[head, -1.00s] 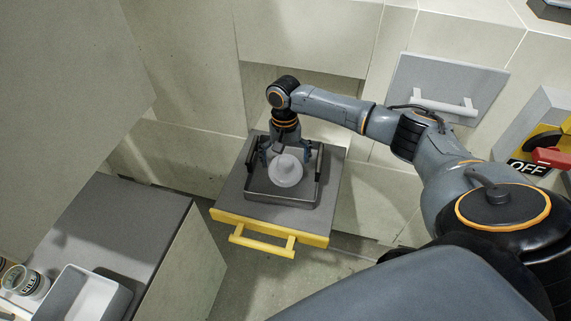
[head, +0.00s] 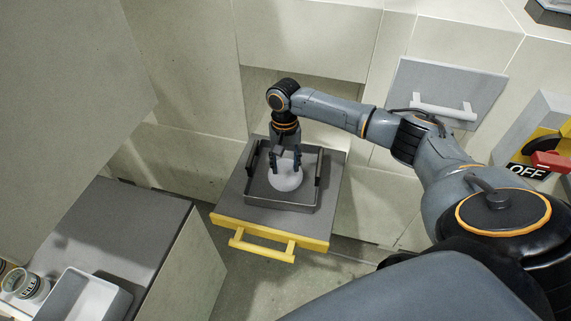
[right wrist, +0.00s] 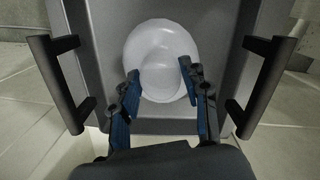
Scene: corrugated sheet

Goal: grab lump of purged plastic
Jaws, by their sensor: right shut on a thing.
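The lump of purged plastic (head: 285,178) is a whitish, rounded mass with a raised middle. It sits in a dark grey tray (head: 279,202) with black side handles, and it also shows in the right wrist view (right wrist: 160,45). My right gripper (head: 285,168) reaches down into the tray from above. Its blue-padded fingers (right wrist: 160,85) are shut on the raised middle of the lump, one on each side. The lump still appears to be down in the tray. My left gripper is not in view.
The tray stands on a pulled-out drawer (head: 232,197) with a yellow front and handle (head: 262,245). A grey counter (head: 110,235) at the lower left holds a white-and-grey bin (head: 85,295) and a jar (head: 25,283). An OFF switch (head: 530,170) is at the right.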

